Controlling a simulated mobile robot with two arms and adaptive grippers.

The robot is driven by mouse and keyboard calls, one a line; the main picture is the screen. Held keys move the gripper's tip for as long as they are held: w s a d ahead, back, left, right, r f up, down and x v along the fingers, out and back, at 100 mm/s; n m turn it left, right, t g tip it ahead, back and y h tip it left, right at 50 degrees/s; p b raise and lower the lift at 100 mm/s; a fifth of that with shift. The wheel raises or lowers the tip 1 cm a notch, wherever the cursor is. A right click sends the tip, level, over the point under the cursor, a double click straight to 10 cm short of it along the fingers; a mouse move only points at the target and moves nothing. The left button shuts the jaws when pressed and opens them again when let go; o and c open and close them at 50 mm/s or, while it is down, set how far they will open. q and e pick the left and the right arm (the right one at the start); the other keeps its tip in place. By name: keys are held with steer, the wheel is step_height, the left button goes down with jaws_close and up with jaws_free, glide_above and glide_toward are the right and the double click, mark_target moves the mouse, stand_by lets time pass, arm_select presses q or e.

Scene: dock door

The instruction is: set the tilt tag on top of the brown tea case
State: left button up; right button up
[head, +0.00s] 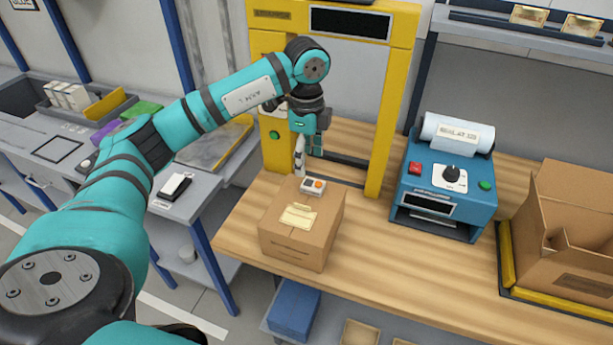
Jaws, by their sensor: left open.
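The brown tea case (285,251) stands closed on the wooden bench, with a tan paper label on its top. The tilt tag (313,186), a small white block with an orange spot and a dark spot, appears to rest on the case top near its back edge. My left gripper (308,166) is open just above and behind the tag, fingers pointing down. The tag seems clear of the fingers, though any light contact is hard to tell. My right gripper is not in view.
A yellow frame (393,100) stands close behind the case. A blue label machine (447,190) is to its right, and an open cardboard box (575,205) stands farther right. The bench (385,262) is bare between them. A grey side table (190,200) is at left.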

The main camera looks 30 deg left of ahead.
arm_select(q)
step_height(320, 180, up, 5)
steer(key=shift+r+b, duration=0.15)
steer(key=shift+b, duration=0.3)
stand_by(0.3)
